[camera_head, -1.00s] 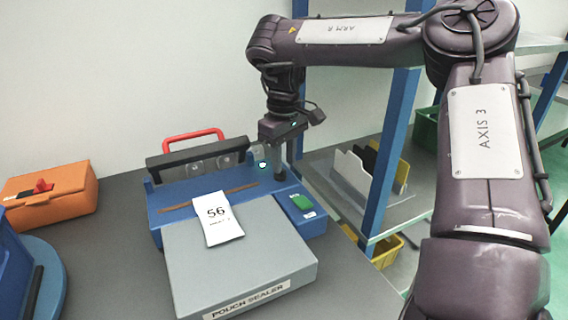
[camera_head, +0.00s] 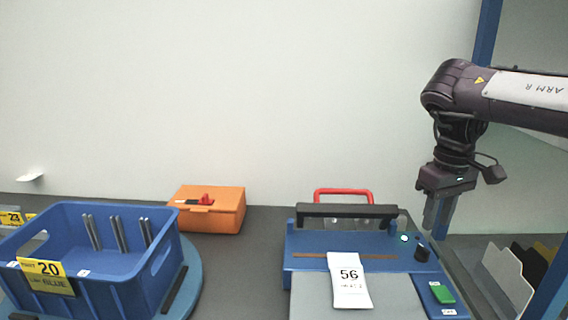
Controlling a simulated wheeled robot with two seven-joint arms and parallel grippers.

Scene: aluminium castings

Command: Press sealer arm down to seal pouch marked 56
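The pouch sealer (camera_head: 308,239) is a blue machine at the lower right with a grey front shelf. Its black sealer arm (camera_head: 345,211) is raised at the back, apart from the brown sealing strip (camera_head: 312,255). The white pouch marked 56 (camera_head: 349,287) lies across the strip and onto the shelf. My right gripper (camera_head: 438,221) points down above the sealer's right rear side, to the right of the sealer arm's end and apart from it. It holds nothing that I can see; its finger opening is unclear. My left gripper is not in view.
A green button (camera_head: 442,293) and a small lit lamp (camera_head: 404,238) are on the sealer's right side. An orange case (camera_head: 211,212) and a blue crate (camera_head: 100,289) labelled 20 stand left. Bare table lies between.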

